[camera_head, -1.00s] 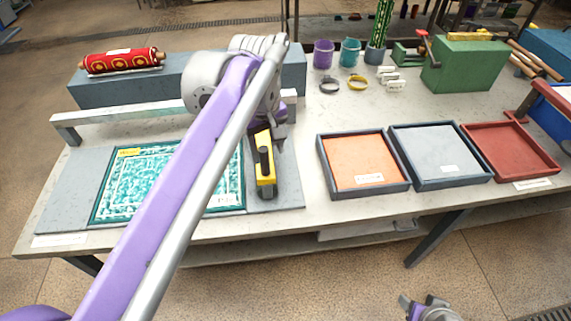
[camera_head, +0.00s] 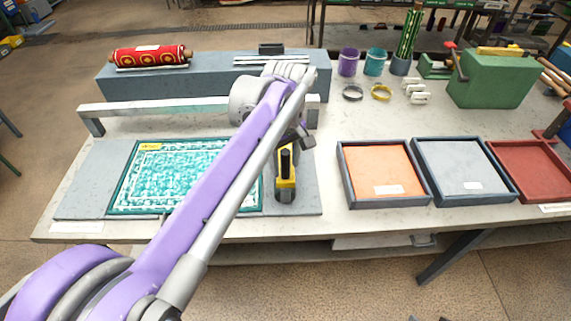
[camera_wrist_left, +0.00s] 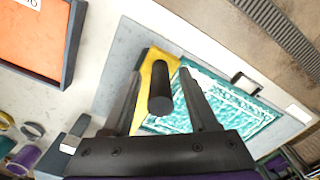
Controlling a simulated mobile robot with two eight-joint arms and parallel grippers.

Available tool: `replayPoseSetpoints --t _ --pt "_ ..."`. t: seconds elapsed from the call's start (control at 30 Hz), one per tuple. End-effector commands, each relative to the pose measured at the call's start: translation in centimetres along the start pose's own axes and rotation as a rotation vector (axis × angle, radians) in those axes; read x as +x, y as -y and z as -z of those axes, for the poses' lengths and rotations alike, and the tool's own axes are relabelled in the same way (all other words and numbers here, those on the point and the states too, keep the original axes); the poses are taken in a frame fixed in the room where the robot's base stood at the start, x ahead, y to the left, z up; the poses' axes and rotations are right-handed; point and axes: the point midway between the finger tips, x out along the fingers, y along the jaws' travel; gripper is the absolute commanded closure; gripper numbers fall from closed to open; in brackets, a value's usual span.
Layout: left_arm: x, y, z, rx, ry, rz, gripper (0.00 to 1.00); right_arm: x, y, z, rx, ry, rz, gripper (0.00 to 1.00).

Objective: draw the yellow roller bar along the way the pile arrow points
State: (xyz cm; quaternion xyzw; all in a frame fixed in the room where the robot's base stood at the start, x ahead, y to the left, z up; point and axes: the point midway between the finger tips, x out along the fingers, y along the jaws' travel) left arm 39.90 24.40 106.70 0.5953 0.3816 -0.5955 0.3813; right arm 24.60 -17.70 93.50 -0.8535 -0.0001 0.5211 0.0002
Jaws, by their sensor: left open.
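The yellow roller bar (camera_head: 285,183) with a black handle lies on the grey board at the right edge of the teal-and-white rug (camera_head: 180,178). My left gripper (camera_head: 291,143) is open above the bar's far end. In the left wrist view, the black handle (camera_wrist_left: 160,92) shows between the spread fingers (camera_wrist_left: 160,74), with the yellow bar (camera_wrist_left: 157,62) beyond it. I cannot tell whether either finger touches it. A yellow label (camera_head: 150,146) sits at the rug's far left corner; I cannot make out an arrow. My left arm hides part of the rug.
A low pale rail (camera_head: 150,107) and a grey block bearing a red roll (camera_head: 150,56) stand behind the rug. Orange (camera_head: 385,170), grey (camera_head: 463,165) and red (camera_head: 530,170) trays lie to the right. Cups and a green box (camera_head: 490,80) stand farther back.

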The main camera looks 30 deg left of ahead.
Motion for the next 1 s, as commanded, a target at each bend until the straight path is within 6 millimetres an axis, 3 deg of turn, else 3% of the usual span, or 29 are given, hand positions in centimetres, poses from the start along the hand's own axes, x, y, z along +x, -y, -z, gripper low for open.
replayPoseSetpoints --t 0.37,0.7,1.0 --pt "0.63 -0.01 0.00 0.000 0.000 0.000 0.41 0.03 0.00 -0.03 0.000 0.000 0.000 0.41" --pt "0.61 -0.01 0.00 0.001 0.000 -0.001 1.00 0.03 0.00 -0.02 0.000 0.000 0.000 0.41" --pt "0.60 -0.01 0.00 0.001 0.000 -0.001 1.00 0.03 0.00 -0.02 0.000 0.000 0.000 0.41"
